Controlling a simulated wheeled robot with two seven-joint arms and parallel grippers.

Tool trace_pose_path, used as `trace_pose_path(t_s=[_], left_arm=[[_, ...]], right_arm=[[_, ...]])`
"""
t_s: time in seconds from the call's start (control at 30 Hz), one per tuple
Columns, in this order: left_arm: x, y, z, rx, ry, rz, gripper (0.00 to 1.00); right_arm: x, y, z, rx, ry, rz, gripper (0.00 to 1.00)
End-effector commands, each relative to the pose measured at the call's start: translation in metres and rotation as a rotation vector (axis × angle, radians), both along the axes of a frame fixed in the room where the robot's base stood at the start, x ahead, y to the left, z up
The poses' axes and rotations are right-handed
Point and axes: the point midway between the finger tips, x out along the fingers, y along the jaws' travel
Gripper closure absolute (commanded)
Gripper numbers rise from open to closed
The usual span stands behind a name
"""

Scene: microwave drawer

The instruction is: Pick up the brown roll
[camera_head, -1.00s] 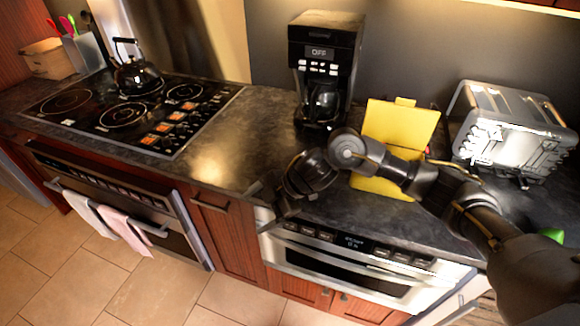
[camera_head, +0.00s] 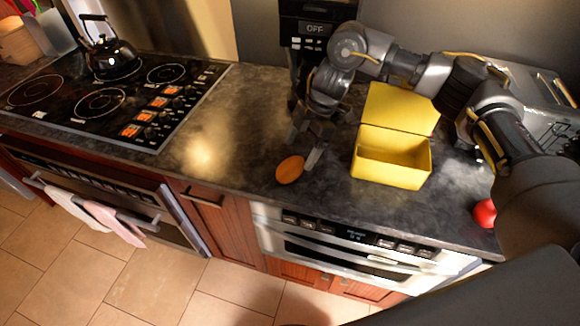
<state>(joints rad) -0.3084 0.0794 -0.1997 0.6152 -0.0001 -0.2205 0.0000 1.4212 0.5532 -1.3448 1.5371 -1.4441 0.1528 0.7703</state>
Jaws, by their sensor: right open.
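The brown roll (camera_head: 289,170), an orange-brown oval, lies on the dark countertop close to its front edge. My right gripper (camera_head: 304,150) points down just behind and to the right of the roll. Its fingers are open and empty, with one fingertip close to the roll's right side; whether they touch cannot be told. My left gripper is not in the view.
An open yellow box (camera_head: 393,170) with its lid raised stands right of the roll. A red round item (camera_head: 485,213) lies at the right. A coffee maker (camera_head: 314,28), stovetop (camera_head: 110,95) and kettle (camera_head: 113,58) stand behind and left. Counter left of the roll is clear.

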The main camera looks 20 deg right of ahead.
Motion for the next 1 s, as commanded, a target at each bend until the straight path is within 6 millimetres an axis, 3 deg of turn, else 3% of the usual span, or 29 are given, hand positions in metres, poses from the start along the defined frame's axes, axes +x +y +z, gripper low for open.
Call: trace_pose_path(t_s=[0.33, 0.47, 0.63, 0.9, 1.0], left_arm=[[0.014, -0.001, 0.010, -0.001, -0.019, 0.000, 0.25], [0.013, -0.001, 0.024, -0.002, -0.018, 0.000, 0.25], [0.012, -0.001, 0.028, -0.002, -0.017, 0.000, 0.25], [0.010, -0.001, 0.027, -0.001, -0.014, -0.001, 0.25], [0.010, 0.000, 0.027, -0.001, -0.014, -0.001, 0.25]], right_arm=[[-0.002, 0.007, -0.013, 0.000, 0.000, 0.000, 0.19], [-0.005, 0.016, -0.030, 0.001, 0.001, -0.001, 0.19], [-0.006, 0.023, -0.051, 0.002, 0.000, -0.001, 0.19], [-0.006, 0.024, -0.056, 0.001, -0.002, 0.000, 0.19], [-0.006, 0.024, -0.056, 0.001, -0.002, 0.000, 0.29]])
